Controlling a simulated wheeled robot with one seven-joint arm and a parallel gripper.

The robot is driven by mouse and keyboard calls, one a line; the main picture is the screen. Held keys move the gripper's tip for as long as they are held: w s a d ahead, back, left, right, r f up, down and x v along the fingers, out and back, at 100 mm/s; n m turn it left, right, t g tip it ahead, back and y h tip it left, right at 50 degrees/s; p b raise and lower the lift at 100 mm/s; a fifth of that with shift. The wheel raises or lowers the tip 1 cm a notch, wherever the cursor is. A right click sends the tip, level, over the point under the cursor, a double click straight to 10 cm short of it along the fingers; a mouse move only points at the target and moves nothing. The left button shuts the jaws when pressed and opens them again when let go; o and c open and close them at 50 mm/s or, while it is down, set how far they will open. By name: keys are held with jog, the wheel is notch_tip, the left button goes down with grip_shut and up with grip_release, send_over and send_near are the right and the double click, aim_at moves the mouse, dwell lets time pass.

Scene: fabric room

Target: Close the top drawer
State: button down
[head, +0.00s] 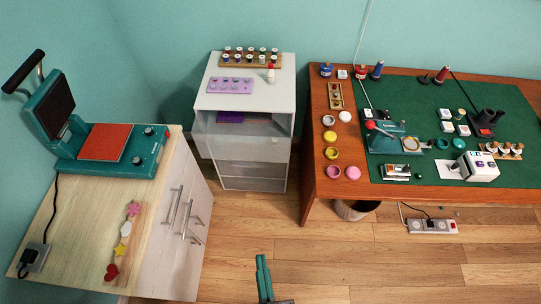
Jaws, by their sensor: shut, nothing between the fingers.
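A white drawer cabinet (281,90) stands against the wall in the upper middle of the head view. Its top drawer (240,144) is pulled out, with a pale front and a small knob toward the right. A purple item (230,117) shows inside, behind that front. Further fronts (252,170) below it look shut. My gripper (261,260) is at the bottom middle, over the wood floor. Its teal fingers are together and hold nothing. It is well apart from the drawer, nearer to me. The rest of my arm is out of frame.
A light wood cabinet (85,215) with a teal heat press (110,145) stands at left. A desk with a green mat (425,95) and craft tools stands at right. A bin (352,210) and power strip (432,226) lie below it. Floor (255,225) before the drawers is clear.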

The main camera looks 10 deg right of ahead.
jog(key=w+d+f+m+t+h, duration=0.1)
jog(key=w+d+f+m, duration=0.1)
jog(key=w+f+m, duration=0.3)
jog(key=w+d+f+m+h, duration=0.1)
jog(key=w+d+f+m, duration=0.2)
jog(key=w, duration=0.5)
jog(key=m+h, duration=0.2)
jog(key=m, duration=0.7)
send_near(277, 150)
jog(key=x, duration=0.6)
jog(key=shift+w, duration=0.2)
